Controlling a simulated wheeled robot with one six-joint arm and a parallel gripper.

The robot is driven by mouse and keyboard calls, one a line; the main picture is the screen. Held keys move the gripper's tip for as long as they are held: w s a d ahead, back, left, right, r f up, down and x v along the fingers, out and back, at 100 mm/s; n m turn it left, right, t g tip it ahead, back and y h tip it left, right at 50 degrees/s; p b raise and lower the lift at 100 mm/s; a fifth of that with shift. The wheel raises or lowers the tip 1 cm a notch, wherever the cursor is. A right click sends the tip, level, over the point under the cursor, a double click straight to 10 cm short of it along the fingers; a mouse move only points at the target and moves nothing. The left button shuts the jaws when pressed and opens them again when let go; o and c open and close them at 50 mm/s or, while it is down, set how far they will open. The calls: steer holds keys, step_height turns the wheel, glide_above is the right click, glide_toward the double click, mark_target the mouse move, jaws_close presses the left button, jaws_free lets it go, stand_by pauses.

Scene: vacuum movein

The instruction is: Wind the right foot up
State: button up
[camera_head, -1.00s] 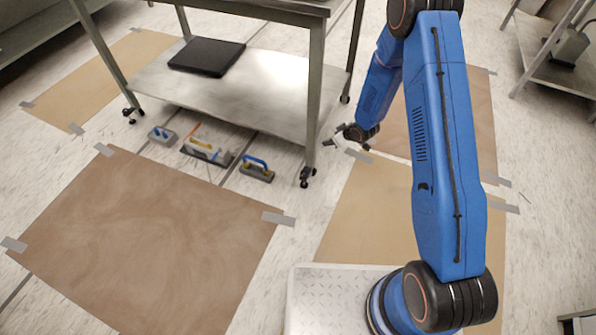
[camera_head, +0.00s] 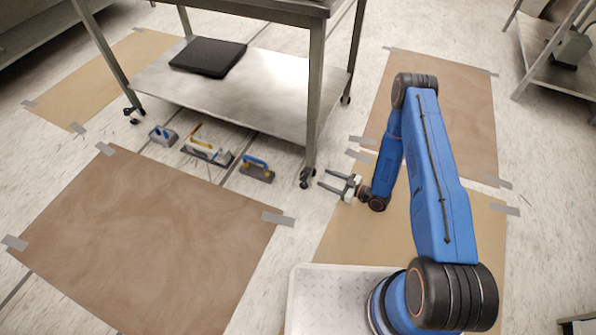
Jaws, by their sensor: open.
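A steel table (camera_head: 243,100) with a lower shelf stands on legs with casters. Its front right foot (camera_head: 307,178) is a dark caster on the floor. Its front left foot (camera_head: 133,114) stands further left, and a back right foot (camera_head: 345,99) shows behind. My gripper (camera_head: 328,179) is open and empty, low and just to the right of the front right foot, its fingers pointing left toward it. I cannot tell whether a fingertip touches the foot. Fine detail of the foot is too small to tell.
Several hand tools, including a blue-handled float (camera_head: 257,169), lie on the floor under the table's front edge. A black flat case (camera_head: 208,57) lies on the shelf. Taped brown sheets (camera_head: 150,240) cover parts of the floor. Another table (camera_head: 560,60) stands at the right.

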mark_target(304, 175)
steer(key=w+a+y, duration=0.1)
steer(key=w+a, duration=0.3)
steer(key=a, duration=1)
steer(key=shift+w+a+f+t+y, duration=0.2)
steer(key=shift+f+t+y, duration=0.1)
steer(key=shift+t, duration=0.1)
steer(key=shift+c, duration=0.7)
steer(key=c, duration=0.9)
